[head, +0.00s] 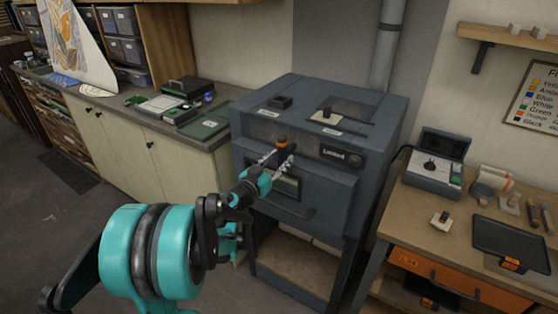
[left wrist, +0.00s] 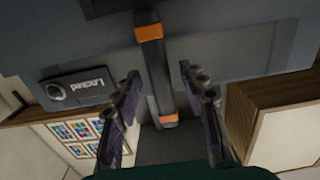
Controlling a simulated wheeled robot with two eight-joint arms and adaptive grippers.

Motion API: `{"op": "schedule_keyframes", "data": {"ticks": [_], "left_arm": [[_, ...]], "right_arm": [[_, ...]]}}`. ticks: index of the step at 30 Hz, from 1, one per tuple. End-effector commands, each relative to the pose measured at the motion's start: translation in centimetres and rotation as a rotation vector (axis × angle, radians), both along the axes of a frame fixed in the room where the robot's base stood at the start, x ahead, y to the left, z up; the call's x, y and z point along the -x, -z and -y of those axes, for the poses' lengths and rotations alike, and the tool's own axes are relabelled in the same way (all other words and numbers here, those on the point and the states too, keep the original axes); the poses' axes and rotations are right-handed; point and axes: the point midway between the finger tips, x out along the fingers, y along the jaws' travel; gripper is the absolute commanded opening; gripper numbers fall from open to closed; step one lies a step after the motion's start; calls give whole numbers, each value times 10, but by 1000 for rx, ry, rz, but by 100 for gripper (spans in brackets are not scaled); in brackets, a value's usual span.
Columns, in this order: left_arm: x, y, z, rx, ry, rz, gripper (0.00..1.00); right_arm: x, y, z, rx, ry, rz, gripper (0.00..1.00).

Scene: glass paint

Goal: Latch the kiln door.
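The grey kiln (head: 384,132) stands in the middle of the head view. Its front door (head: 325,190) looks flush with the body and has a window and a bar handle (head: 285,209). A dark latch lever with orange ends (head: 282,144) is at the door's top edge; the lever (left wrist: 153,58) also shows in the left wrist view. My left gripper (head: 277,160) is at the lever. In the left wrist view my left gripper (left wrist: 160,76) is open, with one finger on each side of the lever and visible gaps. My right gripper is not in view.
A plate that appears to read "Locked" (head: 340,156) is beside the latch. A workbench (head: 408,208) with a black tray (head: 511,240) and an open case (head: 437,162) stands at right. A cabinet counter (head: 130,120) with boxes is at left.

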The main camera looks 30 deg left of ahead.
Motion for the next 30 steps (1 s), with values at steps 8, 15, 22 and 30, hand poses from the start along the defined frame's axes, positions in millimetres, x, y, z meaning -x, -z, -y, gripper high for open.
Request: {"op": "schedule_keyframes", "data": {"ticks": [8,15,22,30], "left_arm": [[6,0,-1,-1,-2,0,41],[52,0,-3,0,-4,0,41],[98,0,-6,0,-4,0,41],[120,0,-5,0,-1,0,41]], "right_arm": [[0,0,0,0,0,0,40],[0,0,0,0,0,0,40],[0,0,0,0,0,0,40],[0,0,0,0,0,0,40]]}}
